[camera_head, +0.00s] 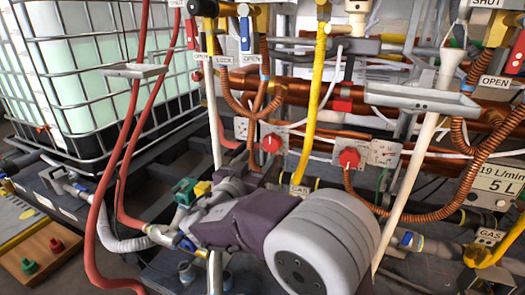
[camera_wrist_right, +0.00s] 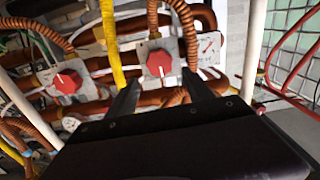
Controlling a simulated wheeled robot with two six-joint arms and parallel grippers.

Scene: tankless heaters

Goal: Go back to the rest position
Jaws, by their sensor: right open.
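My right gripper (camera_head: 232,186) is in the lower middle of the head view, in front of the pipework, with its dark body partly hiding its fingers. In the right wrist view its two dark fingers (camera_wrist_right: 163,88) stand apart with nothing held between them. A red knob (camera_wrist_right: 160,63) on a grey plate shows beyond the gap between the fingers, apparently clear of them. A second red knob (camera_wrist_right: 67,82) is to its left there. In the head view the two red knobs (camera_head: 271,143) and (camera_head: 349,157) lie behind and above my right arm. My left gripper is not in view.
Red hoses (camera_head: 97,215) and a caged white tank (camera_head: 95,90) are at the left. A yellow pipe (camera_head: 316,85), a white pipe (camera_head: 408,185) and copper hoses (camera_head: 458,175) crowd close around my arm. A small grey shelf (camera_head: 422,98) juts out at the right.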

